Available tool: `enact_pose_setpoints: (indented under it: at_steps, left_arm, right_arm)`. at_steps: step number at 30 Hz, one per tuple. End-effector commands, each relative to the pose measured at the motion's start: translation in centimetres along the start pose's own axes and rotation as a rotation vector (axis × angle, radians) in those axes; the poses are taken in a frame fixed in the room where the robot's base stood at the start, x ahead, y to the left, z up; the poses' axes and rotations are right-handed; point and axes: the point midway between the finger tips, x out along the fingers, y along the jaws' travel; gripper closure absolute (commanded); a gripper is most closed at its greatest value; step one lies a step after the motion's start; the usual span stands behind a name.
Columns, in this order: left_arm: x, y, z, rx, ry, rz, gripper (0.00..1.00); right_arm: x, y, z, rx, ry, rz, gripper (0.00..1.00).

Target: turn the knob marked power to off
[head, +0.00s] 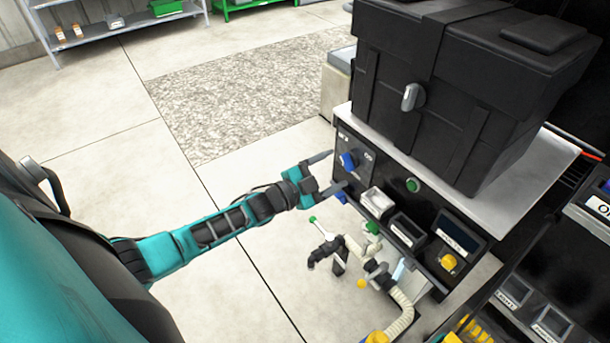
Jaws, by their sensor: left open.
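A blue knob (348,160) sits on the dark front panel (388,182) of a bench unit, near the panel's left end. Small white markings surround it, too small to read surely, so I cannot tell which setting it points to. My left gripper (337,169) is open in front of the panel's left end. One finger is above and left of the knob, the other below it. I cannot tell whether either finger touches it. My right gripper is not in view.
A large black case (455,80) stands on the unit's light top (545,160). The panel also carries a green button (413,185), white and dark boxes, and a yellow knob (448,262). A pale hose (400,303) and black nozzle (328,250) hang below. The floor at left is clear.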

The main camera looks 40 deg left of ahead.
Motion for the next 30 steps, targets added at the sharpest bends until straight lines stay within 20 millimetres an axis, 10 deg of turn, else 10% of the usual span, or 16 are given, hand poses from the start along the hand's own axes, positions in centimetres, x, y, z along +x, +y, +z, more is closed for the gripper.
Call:
enact_pose_setpoints:
  at_steps: [13,30]
  left_arm:
    - [-8.5,0.0,0.0,-0.001,-0.002,0.002,0.26]
    - [-9.6,0.0,0.0,-0.001,0.0,0.0,0.26]
  right_arm:
    - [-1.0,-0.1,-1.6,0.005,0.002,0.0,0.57]
    - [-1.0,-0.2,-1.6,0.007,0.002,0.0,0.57]
